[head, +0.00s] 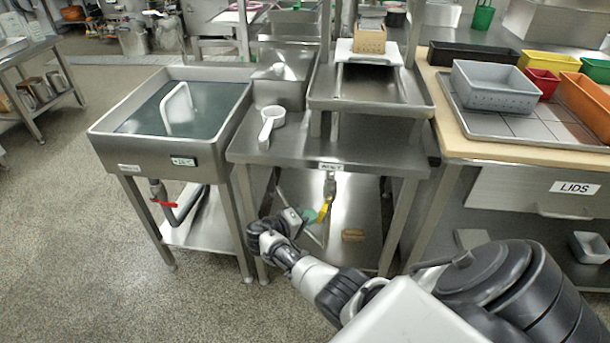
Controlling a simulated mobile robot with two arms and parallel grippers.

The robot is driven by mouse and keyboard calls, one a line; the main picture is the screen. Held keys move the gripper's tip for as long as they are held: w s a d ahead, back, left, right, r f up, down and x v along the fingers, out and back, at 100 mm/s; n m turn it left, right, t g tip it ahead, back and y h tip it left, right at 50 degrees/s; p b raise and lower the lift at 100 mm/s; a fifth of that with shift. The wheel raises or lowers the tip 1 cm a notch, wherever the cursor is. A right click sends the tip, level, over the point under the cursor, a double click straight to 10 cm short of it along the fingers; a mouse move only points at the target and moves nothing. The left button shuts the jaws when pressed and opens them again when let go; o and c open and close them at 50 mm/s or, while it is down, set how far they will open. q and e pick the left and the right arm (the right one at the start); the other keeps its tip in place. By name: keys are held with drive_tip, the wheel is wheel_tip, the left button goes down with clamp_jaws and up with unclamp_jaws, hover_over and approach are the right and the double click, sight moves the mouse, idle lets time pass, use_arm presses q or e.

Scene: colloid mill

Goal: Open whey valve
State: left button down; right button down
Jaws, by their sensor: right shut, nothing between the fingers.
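A valve with a yellow handle (324,211) hangs on a short vertical pipe (330,187) under the middle steel table (290,150). The handle slants down and to the left. A small label (331,167) on the table's front edge sits above it; its text is too small to read surely. My right gripper (304,219) is under the table edge, just left of the yellow handle, shut and empty. I cannot tell whether it touches the handle. A small green thing (310,215) shows beside the fingertips. My left gripper is not in view.
A steel basin (105,137) with liquid stands at left, with a red-handled valve (165,204) below. A white ladle (270,125) lies on the middle table. Table legs and a lower shelf (350,255) with a brown block surround the valve. A counter with tubs stands right.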

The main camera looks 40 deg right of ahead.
use_arm(q)
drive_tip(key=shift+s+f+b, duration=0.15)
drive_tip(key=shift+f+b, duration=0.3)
drive_tip(key=shift+b, duration=0.25)
use_arm(e)
drive_tip(key=shift+s+d+f+n+h, duration=0.5)
drive_tip(key=shift+f+n+h, duration=0.05)
drive_tip(key=shift+n+h, duration=0.15)
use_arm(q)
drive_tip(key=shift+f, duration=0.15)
use_arm(e)
drive_tip(key=shift+s+d+f, duration=0.1)
drive_tip(key=shift+s+d, duration=0.05)
drive_tip(key=shift+s, duration=0.05)
